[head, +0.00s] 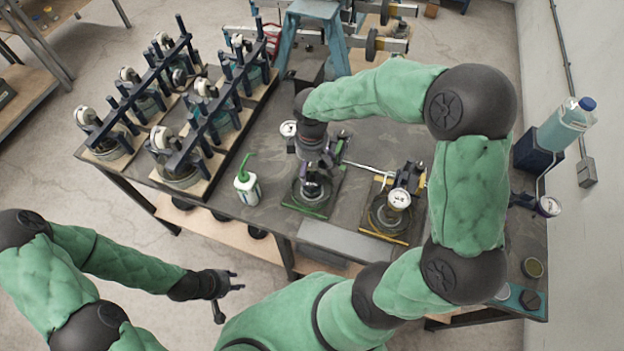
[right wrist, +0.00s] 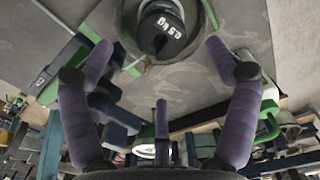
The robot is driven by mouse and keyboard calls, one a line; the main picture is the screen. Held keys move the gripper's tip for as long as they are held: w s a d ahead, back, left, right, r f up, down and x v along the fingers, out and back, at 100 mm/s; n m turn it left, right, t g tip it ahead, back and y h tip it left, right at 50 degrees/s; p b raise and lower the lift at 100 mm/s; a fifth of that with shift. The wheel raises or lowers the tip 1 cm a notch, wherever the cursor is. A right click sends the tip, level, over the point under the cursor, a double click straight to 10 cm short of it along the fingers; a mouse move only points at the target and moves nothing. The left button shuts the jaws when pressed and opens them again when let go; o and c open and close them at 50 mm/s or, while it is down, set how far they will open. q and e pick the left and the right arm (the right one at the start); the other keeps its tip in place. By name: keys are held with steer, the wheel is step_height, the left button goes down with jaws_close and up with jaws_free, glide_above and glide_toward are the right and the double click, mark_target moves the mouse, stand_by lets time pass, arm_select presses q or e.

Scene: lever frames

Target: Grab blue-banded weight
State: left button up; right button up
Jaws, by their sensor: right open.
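A dark round weight (right wrist: 160,36) with pale markings sits in a round dish near the top of the right wrist view. In the head view a dark weight (head: 312,188) sits in the green-edged frame on the bench. No blue band can be made out on it. My right gripper (head: 316,166) is above this frame and partly hides it. In the right wrist view its fingers (right wrist: 160,60) are spread and empty, with the weight beyond and between the outer two. My left gripper (head: 230,290) is open and empty in front of the bench, low at the left.
A yellow-edged frame with a gauge (head: 399,199) stands right of the green-edged one. A white bottle with a green spout (head: 247,188) stands to the left. A rack of lever frames with gauges (head: 180,105) fills the bench's left. A grey plate (head: 345,240) lies at the front edge.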

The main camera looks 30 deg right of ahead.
mark_target(313, 178)
steer(key=shift+f, duration=0.7)
steer(key=f, duration=0.4)
steer(key=shift+s+b, duration=0.3)
steer(key=shift+b, duration=0.05)
steer(key=shift+f, duration=0.6)
steer(key=shift+r, duration=0.1)
steer(key=c, duration=1.7)
